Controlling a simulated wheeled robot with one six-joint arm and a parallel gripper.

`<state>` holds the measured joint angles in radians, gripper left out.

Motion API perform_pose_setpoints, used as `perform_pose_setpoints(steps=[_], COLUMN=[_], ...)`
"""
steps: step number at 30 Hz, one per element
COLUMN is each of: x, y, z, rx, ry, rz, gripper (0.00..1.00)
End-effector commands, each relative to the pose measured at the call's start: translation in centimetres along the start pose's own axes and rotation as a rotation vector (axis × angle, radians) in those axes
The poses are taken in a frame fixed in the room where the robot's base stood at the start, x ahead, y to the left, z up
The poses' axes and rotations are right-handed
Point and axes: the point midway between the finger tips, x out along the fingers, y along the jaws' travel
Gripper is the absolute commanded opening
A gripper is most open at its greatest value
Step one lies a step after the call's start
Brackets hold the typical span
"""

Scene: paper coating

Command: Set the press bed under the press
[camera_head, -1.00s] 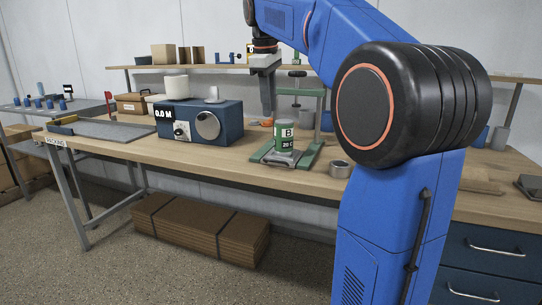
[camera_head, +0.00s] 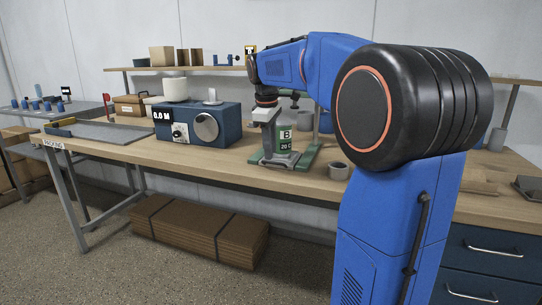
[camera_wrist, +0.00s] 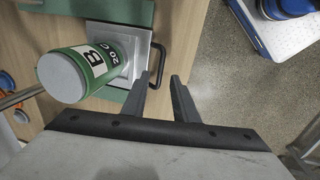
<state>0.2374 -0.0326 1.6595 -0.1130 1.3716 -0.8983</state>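The press bed appears to be the grey square plate with a dark bar handle (camera_wrist: 161,62), seen in the wrist view. A green-and-white can marked "B 20 C" (camera_wrist: 85,70) stands on it; it also shows in the head view (camera_head: 285,138). The green press (camera_head: 318,125) stands around and behind the can, mostly hidden by my arm; its green base (camera_wrist: 125,10) shows in the wrist view. My gripper (camera_wrist: 162,80) is open, with its fingertips close to the near end of the handle. Whether they touch it is unclear.
A roll of tape (camera_head: 339,171) lies right of the press. A blue machine reading "0.0 M" (camera_head: 197,125) stands to the left. The wooden bench (camera_head: 215,160) is clear in front of the machine, and its front edge is close to the press.

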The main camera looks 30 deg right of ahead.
Motion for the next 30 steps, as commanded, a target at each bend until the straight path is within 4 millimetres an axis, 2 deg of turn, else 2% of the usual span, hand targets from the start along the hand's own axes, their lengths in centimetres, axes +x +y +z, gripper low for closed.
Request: perform_pose_setpoints(steps=[3,7,18,22,30], x=[1.5,2.5,3.0,2.9,2.9], y=[0.0,0.0,0.0,0.0,0.0], z=[0.0,0.0,0.0,0.0,0.0], rx=[0.000,0.000,0.001,0.000,0.000], ry=[-0.001,-0.001,0.000,0.000,0.000], rz=[-0.001,0.000,0.000,0.000,0.000], gripper=[0.26,0.26,0.26,0.00,0.00])
